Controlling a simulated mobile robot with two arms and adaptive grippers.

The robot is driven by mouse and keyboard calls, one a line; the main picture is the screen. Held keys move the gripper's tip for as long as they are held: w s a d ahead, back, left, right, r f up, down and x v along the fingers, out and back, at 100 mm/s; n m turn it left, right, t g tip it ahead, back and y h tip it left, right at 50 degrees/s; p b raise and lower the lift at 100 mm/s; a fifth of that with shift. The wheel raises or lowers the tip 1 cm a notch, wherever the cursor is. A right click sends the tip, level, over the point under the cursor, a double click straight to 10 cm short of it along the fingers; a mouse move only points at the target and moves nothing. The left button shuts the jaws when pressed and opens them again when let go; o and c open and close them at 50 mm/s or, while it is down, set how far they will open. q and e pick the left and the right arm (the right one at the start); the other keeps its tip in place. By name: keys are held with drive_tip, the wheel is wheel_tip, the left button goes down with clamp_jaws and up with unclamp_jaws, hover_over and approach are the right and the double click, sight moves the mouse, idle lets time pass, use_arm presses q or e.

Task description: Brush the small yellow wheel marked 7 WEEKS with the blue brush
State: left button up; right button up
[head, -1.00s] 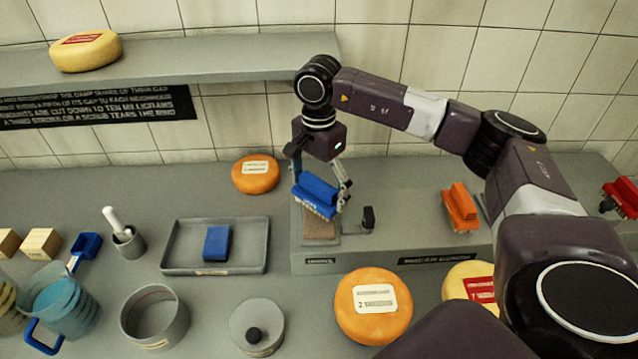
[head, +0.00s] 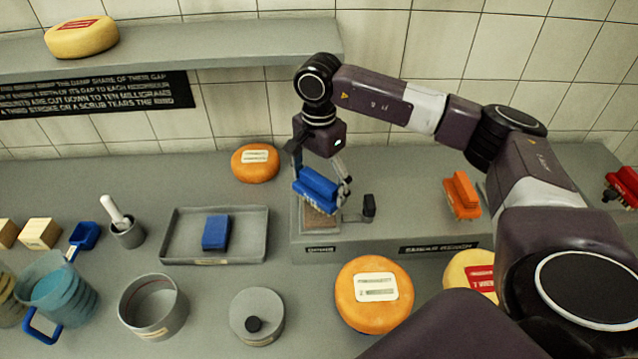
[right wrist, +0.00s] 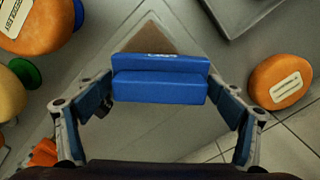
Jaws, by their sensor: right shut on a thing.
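The blue brush (head: 318,187) is in my right gripper (head: 325,182), which is shut on it. It is over the brown pad (head: 318,218) at the left end of the grey raised bench; I cannot tell whether its bristles touch the pad. In the right wrist view the brush (right wrist: 160,82) lies between the two fingers. A yellow wheel (head: 457,272) with a red label stands at the lower right, partly hidden by my right arm; its label seems to read 7 WEEKS. Another yellow wheel (head: 80,38) with a red label lies on the wall shelf. My left gripper is out of view.
An orange brush (head: 462,196) and a red brush (head: 622,187) stand right.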

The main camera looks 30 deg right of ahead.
sight(319, 178)
drive_tip(key=shift+f+b, duration=0.4)
drive_tip(key=shift+f, duration=0.05)
idle(0.4)
drive_tip(key=shift+f, duration=0.1)
idle(1.3)
drive_tip(key=shift+r+p, duration=1.75)
drive_tip(key=shift+r, duration=1.85)
